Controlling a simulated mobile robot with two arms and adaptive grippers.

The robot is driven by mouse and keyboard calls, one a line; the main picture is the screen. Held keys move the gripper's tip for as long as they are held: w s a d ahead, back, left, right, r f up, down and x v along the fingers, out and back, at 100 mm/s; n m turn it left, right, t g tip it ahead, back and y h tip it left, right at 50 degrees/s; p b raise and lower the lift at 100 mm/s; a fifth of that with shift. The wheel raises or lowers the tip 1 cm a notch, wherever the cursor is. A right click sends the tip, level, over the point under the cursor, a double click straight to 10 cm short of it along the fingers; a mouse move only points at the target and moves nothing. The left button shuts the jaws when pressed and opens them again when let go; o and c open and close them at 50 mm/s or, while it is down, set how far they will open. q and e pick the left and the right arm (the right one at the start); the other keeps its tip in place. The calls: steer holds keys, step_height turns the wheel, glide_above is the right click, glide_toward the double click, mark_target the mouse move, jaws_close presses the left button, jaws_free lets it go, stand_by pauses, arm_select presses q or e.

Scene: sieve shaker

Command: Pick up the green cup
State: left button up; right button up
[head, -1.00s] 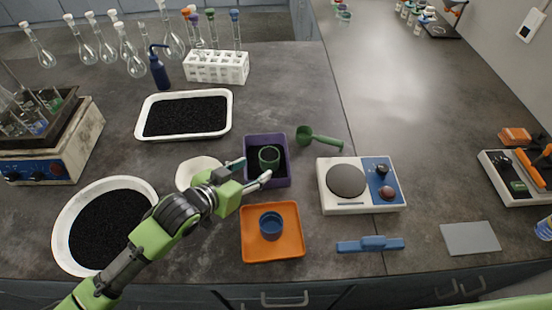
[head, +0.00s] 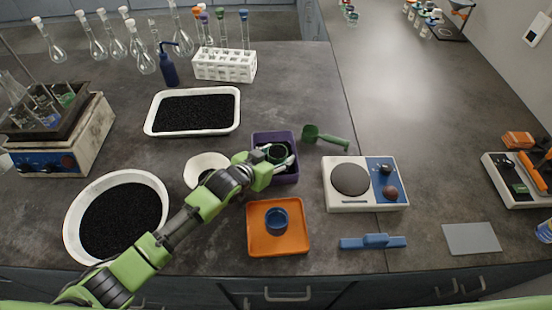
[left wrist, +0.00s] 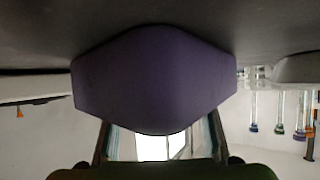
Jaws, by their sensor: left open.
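The green cup (head: 277,151) stands in the purple tray (head: 288,137), right of the middle of the bench. My left gripper (head: 279,157) is over the near part of this tray. Its fingers are open and lie on either side of the cup in the head view; I cannot tell whether they touch it. In the left wrist view the purple tray (left wrist: 155,75) fills the middle, beyond the open fingers, and the cup is hidden. My right gripper is not in view.
An orange tray (head: 257,245) with a blue cup (head: 276,220) is just in front. A white dish (head: 199,168) lies beside my left wrist. A green scoop (head: 326,138) and a scale (head: 338,202) are to the right. The right-hand bench is mostly clear.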

arm_select(q)
steer(key=shift+w+d+f, duration=0.2)
steer(key=shift+w+d, duration=0.05)
steer(key=shift+w, duration=0.05)
steer(key=c, duration=1.3)
steer(key=shift+r, duration=0.1)
